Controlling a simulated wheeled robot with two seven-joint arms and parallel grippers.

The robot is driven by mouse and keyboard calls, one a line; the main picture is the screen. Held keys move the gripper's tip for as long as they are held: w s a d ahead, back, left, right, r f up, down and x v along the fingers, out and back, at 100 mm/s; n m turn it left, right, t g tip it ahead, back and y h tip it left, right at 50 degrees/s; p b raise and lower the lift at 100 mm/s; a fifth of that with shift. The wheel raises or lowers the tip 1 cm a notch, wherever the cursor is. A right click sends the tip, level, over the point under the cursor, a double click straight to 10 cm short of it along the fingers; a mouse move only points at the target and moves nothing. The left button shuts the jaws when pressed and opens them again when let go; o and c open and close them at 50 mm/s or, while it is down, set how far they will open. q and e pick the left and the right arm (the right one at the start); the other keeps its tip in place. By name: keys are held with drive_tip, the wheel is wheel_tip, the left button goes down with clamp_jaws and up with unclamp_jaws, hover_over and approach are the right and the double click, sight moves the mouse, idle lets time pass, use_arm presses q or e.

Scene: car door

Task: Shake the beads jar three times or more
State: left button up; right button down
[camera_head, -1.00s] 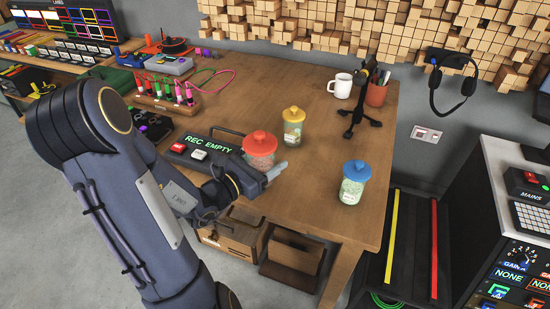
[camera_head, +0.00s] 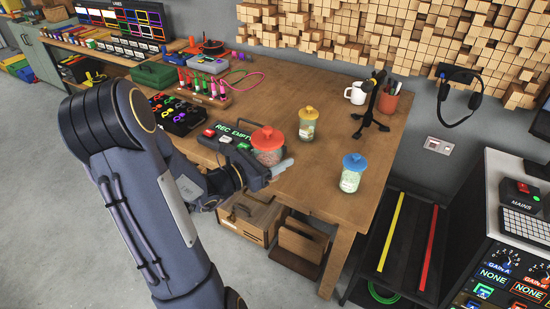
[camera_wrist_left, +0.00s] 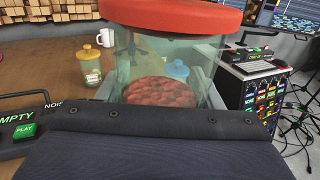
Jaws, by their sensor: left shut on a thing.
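A glass jar with a red lid (camera_head: 267,139) is at the table's front edge in the head view. It also fills the middle of the left wrist view (camera_wrist_left: 165,65), with reddish-brown round pieces in its bottom. My left gripper (camera_head: 270,166) is shut around this jar, which looks upright. Whether its base touches the table is hidden. A yellow-lidded jar (camera_head: 307,126) stands behind it to the right. A blue-lidded jar (camera_head: 351,177) with pale green contents stands farther right, near the table edge. My right gripper is not in view.
A recorder panel reading "REC EMPTY" (camera_head: 226,137) lies just left of the held jar. A white mug (camera_head: 356,94), a black stand (camera_head: 372,108) and a pen cup (camera_head: 390,101) stand at the back right. The table (camera_head: 325,155) between the jars is clear.

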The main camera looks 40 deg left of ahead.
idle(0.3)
use_arm(q)
drive_tip(key=s+a, duration=0.1)
drive_tip(key=a, duration=0.1)
drive_tip(key=s+a, duration=0.1)
drive_tip(key=s, duration=0.1)
drive_tip(key=shift+s+a, duration=0.2)
drive_tip(key=shift+a, duration=0.15)
drive_tip(key=w+d+b, duration=0.2)
drive_tip(key=w+d, duration=0.4)
drive_tip(key=d, duration=0.1)
drive_tip(key=shift+w+d, duration=0.2)
drive_tip(key=shift+w, duration=0.2)
